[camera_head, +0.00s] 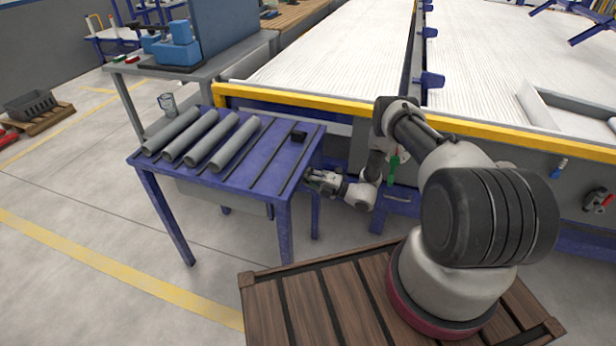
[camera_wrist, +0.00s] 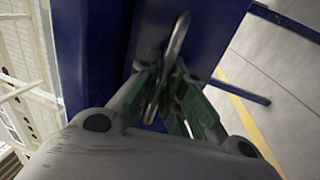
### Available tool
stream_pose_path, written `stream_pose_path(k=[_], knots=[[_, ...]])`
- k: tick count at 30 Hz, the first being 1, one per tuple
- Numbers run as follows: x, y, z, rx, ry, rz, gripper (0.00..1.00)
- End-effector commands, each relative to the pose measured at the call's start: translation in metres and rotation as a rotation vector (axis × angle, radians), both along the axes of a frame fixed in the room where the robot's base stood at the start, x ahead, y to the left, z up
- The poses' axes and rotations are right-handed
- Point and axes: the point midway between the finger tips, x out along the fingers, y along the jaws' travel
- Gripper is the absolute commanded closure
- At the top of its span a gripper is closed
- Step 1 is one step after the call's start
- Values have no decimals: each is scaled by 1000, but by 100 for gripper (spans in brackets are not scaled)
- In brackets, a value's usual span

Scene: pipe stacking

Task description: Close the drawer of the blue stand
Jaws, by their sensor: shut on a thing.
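The blue stand (camera_head: 265,178) stands left of my arm in the head view, with several grey pipes on its top. A grey drawer body (camera_head: 225,197) shows under the tabletop. My gripper (camera_head: 315,180) is low at the stand's right side. In the wrist view my green fingers (camera_wrist: 172,95) are shut on a curved metal handle (camera_wrist: 181,38). The handle is on a blue face (camera_wrist: 95,45). The head view does not show the drawer front clearly, so I cannot tell how far the drawer is out.
A large table with a yellow edge (camera_head: 300,98) lies behind the stand and my arm. A grey workbench (camera_head: 200,75) with a blue machine (camera_head: 177,45) stands at the back left. The floor left of the stand (camera_head: 100,220) is clear.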

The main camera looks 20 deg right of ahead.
Motion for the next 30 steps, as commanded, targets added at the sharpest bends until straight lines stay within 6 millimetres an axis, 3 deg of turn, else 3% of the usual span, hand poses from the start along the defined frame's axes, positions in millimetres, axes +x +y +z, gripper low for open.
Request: stream_pose_path(k=[2, 3, 7, 19, 30], knots=[[2, 2, 0, -3, -1, -2, 100], [2, 2, 0, -3, -1, -2, 89], [2, 2, 0, -3, 0, -1, 68], [-3, -6, -1, -2, 1, -2, 68], [-44, -69, -17, -1, 0, -4, 68]])
